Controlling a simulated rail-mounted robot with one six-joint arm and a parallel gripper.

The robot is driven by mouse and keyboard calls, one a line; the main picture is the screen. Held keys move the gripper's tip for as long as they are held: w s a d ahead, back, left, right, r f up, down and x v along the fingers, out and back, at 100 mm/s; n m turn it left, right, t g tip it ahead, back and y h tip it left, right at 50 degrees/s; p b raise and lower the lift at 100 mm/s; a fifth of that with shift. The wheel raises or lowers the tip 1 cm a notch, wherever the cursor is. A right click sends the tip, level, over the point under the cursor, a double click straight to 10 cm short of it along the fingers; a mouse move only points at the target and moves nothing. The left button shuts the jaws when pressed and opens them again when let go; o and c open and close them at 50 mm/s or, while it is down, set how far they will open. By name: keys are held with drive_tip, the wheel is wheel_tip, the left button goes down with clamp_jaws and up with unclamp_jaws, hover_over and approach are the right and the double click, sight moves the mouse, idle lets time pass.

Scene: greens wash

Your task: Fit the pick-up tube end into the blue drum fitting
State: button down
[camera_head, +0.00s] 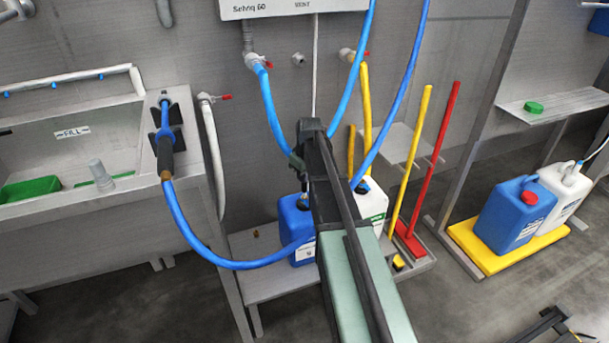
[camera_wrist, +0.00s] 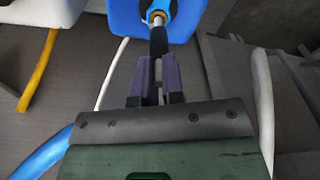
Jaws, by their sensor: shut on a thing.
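The blue drum (camera_head: 290,232) stands on a low grey bench, partly hidden behind my arm; its blue side also fills the top of the wrist view (camera_wrist: 125,22). The blue ring-shaped fitting (camera_wrist: 172,8) is at the top of the wrist view. My gripper (camera_wrist: 155,65) is shut on the dark pick-up tube (camera_wrist: 158,42). The tube's pale metal end points at the fitting and overlaps it in the picture. I cannot tell how deep it sits. In the head view the fingers are mostly hidden by my arm.
A white drum (camera_head: 373,207) stands right of the blue one. Blue hoses hang around my arm. A yellow (camera_head: 410,160) and a red pole (camera_head: 440,135) stand right. Another blue drum (camera_head: 508,215) sits on a yellow tray (camera_head: 465,240). A sink (camera_head: 70,150) is at left.

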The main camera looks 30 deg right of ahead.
drive_tip(key=shift+f+b, duration=0.4)
drive_tip(key=shift+f, duration=0.1)
drive_tip(key=c, duration=1.1)
unclamp_jaws()
drive_tip(key=shift+c, duration=0.2)
wheel_tip(320, 180, up, 11)
drive_tip(key=s+p, duration=0.1)
drive_tip(key=p, duration=0.9)
drive_tip(key=shift+s+d+p, duration=0.15)
drive_tip(key=shift+p, duration=0.25)
drive_tip(key=shift+f, duration=0.1)
